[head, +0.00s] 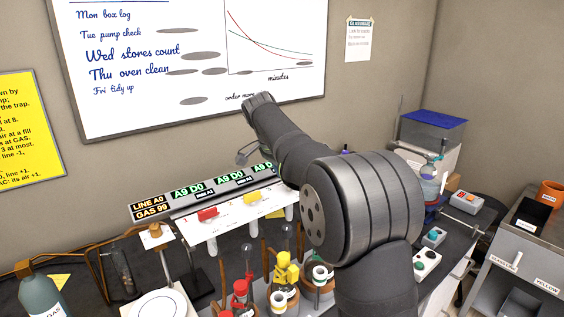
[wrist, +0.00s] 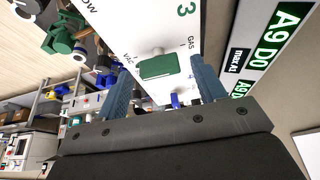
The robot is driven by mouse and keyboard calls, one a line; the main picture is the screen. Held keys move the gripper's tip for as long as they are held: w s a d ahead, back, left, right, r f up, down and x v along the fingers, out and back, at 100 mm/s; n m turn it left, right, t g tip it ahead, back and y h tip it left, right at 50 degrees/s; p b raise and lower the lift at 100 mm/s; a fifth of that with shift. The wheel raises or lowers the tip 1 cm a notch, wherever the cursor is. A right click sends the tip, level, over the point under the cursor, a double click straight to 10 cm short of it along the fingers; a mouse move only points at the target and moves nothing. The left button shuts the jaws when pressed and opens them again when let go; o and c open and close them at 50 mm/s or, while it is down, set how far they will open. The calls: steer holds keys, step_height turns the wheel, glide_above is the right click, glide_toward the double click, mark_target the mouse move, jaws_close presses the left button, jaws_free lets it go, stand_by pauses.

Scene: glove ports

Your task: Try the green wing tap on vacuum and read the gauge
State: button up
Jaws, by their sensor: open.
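The green wing tap (wrist: 158,67) sits on the white panel under a green 3, with VAC printed to its left and GAS to its right in the wrist view. Its wing lies across the picture; I cannot tell which mark it points at. My gripper (wrist: 160,80) is open, with one blue finger on each side of the tap; contact is unclear. A green gauge display (wrist: 279,37) beside it reads A9 D0. In the head view my arm hides the green tap and the gripper; part of the third display (head: 263,168) shows.
The red tap (head: 208,213) and yellow tap (head: 253,197) sit left on the same panel. A display (head: 151,208) reads LINE A0, GAS 99. Flasks with red and yellow fittings (head: 286,270) stand below the panel. A gas bottle (head: 45,297) stands at front left.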

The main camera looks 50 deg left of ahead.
steer(key=v, duration=1.7)
steer(key=shift+f, duration=0.1)
steer(key=x, duration=1.7)
